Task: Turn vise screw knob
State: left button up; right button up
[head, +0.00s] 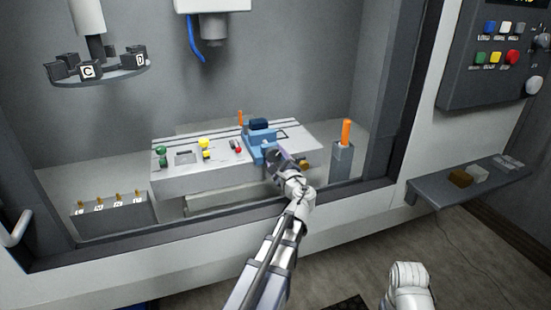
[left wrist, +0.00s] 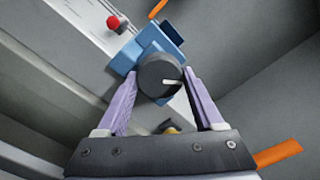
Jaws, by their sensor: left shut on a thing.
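The vise (head: 262,139) is a blue block on the light slotted table inside the booth. It also shows in the left wrist view (left wrist: 142,46). Its screw knob (left wrist: 160,77) is a dark round cap with a white pointer line, on the near side of the vise. My left gripper (left wrist: 162,78) has its two purple fingers on either side of the knob, shut on it. In the head view the left gripper (head: 277,157) reaches the front of the vise and partly hides the knob.
The table (head: 185,184) also bears green, yellow and red knobs. An orange-handled post (head: 343,160) stands close at its right. A tool rack (head: 112,216) sits front left, and a tool carousel (head: 98,70) hangs above left. The spindle (head: 212,28) hangs overhead.

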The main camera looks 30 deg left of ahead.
pick_arm(q)
jog(key=n, duration=0.5)
jog(key=shift+n, duration=2.4)
jog(key=o, duration=1.4)
jog(key=v, duration=0.7)
jog(key=shift+s+d, duration=0.25)
jog(key=shift+d, duration=0.05)
